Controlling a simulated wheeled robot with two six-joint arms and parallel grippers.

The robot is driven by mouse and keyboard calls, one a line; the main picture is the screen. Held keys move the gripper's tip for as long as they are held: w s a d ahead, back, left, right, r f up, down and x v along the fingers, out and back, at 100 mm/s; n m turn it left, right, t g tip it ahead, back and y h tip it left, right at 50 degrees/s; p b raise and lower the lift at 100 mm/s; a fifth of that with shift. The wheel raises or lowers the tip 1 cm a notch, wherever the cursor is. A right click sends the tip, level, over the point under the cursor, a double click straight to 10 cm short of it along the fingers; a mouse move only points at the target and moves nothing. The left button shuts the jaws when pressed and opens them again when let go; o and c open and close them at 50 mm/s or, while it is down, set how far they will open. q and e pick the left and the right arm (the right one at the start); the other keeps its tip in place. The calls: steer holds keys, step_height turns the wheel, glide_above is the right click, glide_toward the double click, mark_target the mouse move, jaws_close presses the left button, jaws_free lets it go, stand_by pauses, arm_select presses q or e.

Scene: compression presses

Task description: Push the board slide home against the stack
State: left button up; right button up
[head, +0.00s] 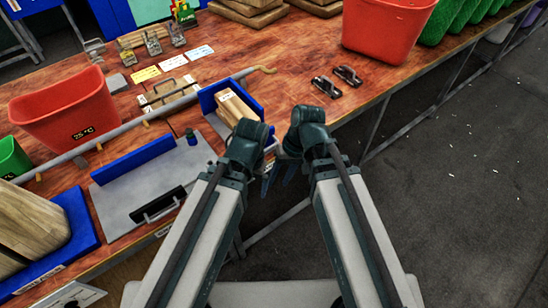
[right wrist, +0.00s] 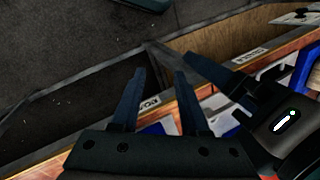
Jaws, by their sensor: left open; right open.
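A grey plate (head: 118,192) lies on the bench with an upright blue board (head: 134,160) along its far side and a black handle (head: 157,205) near its front edge. A stack of wooden pieces (head: 30,228) sits in a blue tray (head: 83,222) to its left; a light wooden block (head: 237,105) sits in a blue holder (head: 253,101) to its right. I cannot tell which part is the slide. My left gripper (head: 266,182) and right gripper (head: 288,173) hang close together off the bench's front edge, right of the plate. The right wrist view shows my right gripper (right wrist: 160,74) open and empty.
A grey bar (head: 120,127) runs along the bench behind the plate. Red bins (head: 65,110) (head: 388,30) stand at the left and back right. Two dark clamps (head: 337,80) lie right of the holder. The bench middle by the clamps is clear.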

step_height(320, 180, down, 5)
steer(key=w+m+y+b, duration=0.1)
steer(key=w+y+b, duration=0.1)
steer(key=y+b, duration=0.35)
steer(key=m+t+y+b, duration=0.2)
steer(key=t+y+b, duration=0.3)
steer(key=y+b, duration=1.2)
glide_toward(271, 147)
steer(key=a+r+h+b, duration=0.1)
steer(key=a+r+h, duration=0.1)
steer(key=a+r+h+b, duration=0.1)
steer(key=a+r+h, duration=0.1)
steer(key=a, duration=0.1)
steer(key=w+a+r+h+b, duration=0.1)
steer(key=a+r+h+b, duration=0.1)
steer(key=shift+w+a+h, duration=0.1)
steer(key=shift+a+h, duration=0.1)
steer(key=shift+h, duration=0.05)
jaws_close()
